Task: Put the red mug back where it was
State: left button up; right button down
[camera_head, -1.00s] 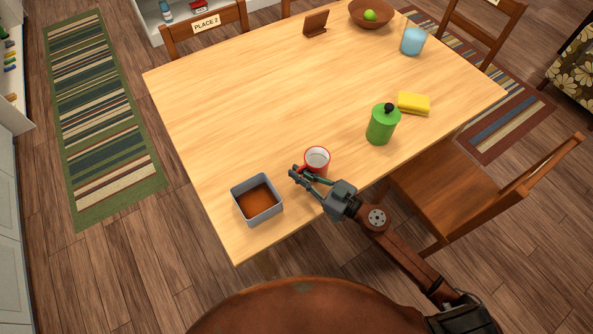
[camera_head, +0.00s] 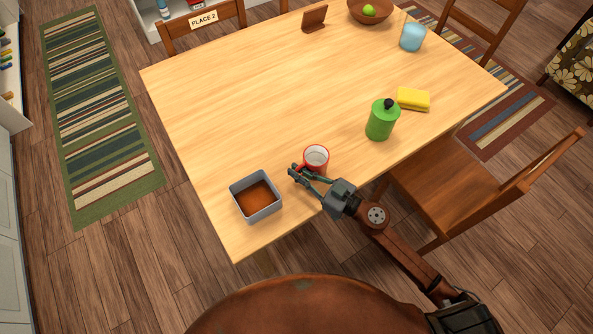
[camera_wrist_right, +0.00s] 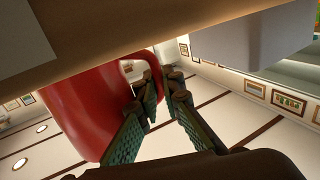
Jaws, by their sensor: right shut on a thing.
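The red mug (camera_head: 325,166), with a white inside, is upright near the table's front edge in the head view. My right gripper (camera_head: 300,175) reaches in from the front right and is shut on the mug's handle, at the mug's left front side. In the right wrist view the red mug (camera_wrist_right: 88,115) fills the left, with its handle between the fingers (camera_wrist_right: 160,85). I cannot tell whether the mug's base touches the table. My left gripper is not in view.
A grey square box (camera_head: 256,212) with a brown inside stands just left of the gripper on the wooden table (camera_head: 250,110). A blue glass (camera_head: 412,40) is farther back. The table's middle is clear.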

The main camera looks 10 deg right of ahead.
jog(key=c, duration=2)
grip_release()
jog(key=shift+f, duration=0.1)
